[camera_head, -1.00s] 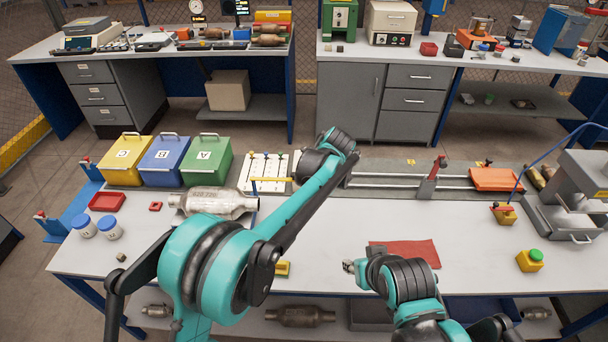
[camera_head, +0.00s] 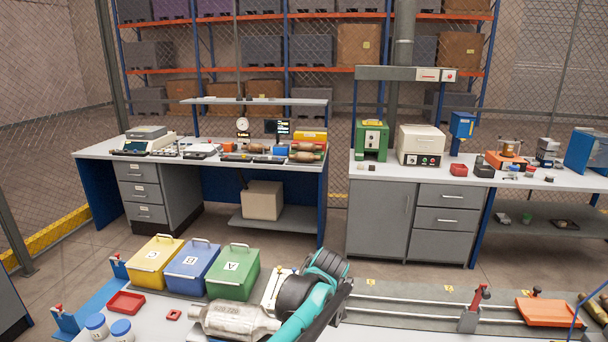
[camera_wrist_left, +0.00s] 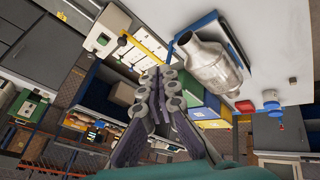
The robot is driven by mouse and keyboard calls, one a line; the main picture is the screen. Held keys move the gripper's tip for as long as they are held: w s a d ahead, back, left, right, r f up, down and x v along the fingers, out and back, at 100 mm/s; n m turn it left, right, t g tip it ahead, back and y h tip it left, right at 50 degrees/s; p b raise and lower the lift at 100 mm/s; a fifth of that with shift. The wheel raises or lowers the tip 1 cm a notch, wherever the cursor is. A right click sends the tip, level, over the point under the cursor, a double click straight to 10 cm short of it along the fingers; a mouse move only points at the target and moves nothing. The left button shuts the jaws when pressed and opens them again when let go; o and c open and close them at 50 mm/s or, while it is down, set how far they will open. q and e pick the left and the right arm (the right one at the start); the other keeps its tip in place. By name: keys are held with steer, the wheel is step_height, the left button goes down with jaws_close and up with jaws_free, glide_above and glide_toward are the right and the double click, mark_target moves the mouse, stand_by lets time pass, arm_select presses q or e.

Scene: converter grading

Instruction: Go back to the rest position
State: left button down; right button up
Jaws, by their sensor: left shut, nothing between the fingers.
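My left arm (camera_head: 308,298) rises from the bottom edge of the head view, in front of the table and just right of the silver converter (camera_head: 235,320). Its gripper cannot be made out there. In the left wrist view, my left gripper (camera_wrist_left: 163,74) has its fingers together with nothing between them. The converter also shows in the wrist view (camera_wrist_left: 212,68), beside the fingers and apart from them. My right arm and gripper are outside both current views.
Yellow (camera_head: 155,262), blue (camera_head: 194,268) and green (camera_head: 233,274) lidded bins stand behind the converter. An orange block (camera_head: 549,312) sits on rails at right. Back benches stand beyond an open floor strip.

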arm_select(q)
steer(key=s+a+f+m+h+b, duration=0.2)
steer(key=s+a+m, duration=0.5)
steer(key=s+a, duration=1.15)
steer(key=s+a+f+m+t+b, duration=0.1)
steer(key=s+f+m+b, duration=0.1)
steer(key=s+f, duration=0.3)
steer(key=s+m, duration=0.1)
steer(key=s, duration=0.3)
steer(key=shift+s+a+f, duration=0.3)
steer(key=shift+s+f, duration=0.05)
